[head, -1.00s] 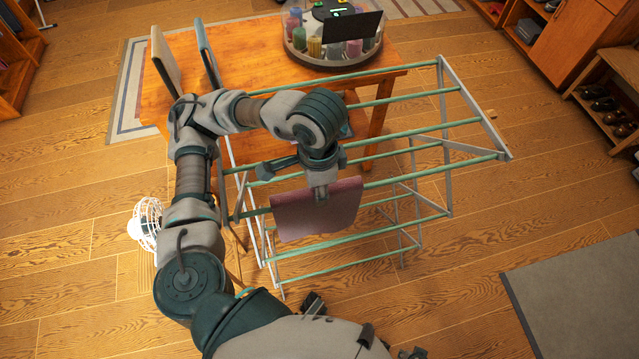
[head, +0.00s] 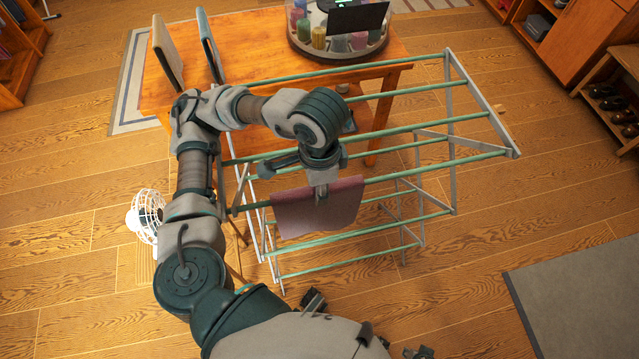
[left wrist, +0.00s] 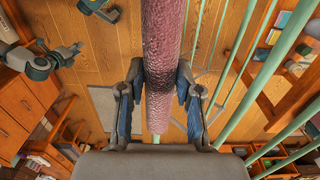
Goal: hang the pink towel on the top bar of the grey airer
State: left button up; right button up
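The pink towel (head: 335,212) lies over the nearest upper green bar of the grey airer (head: 485,105). Its front part hangs down on my side, and the far side is hidden. In the left wrist view the towel (left wrist: 160,60) runs along the bar, and a bit of green bar shows past its end. My left gripper (head: 321,190) is above the bar, pointing down, with its fingers on both sides of the towel. In the left wrist view its fingertips (left wrist: 160,85) look pressed against the cloth, with no clear gap.
A wooden table (head: 270,45) stands behind the airer, with two upright boards and a round display case (head: 340,45) on it. A white wire fan (head: 147,215) is on the floor at left. A grey mat (head: 580,295) lies at right. Front floor is clear.

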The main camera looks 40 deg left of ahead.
pick_arm(q)
jog(key=o, duration=0.5)
notch_tip(320, 180, up, 12)
dwell(0.4)
jog(key=shift+f, duration=0.1)
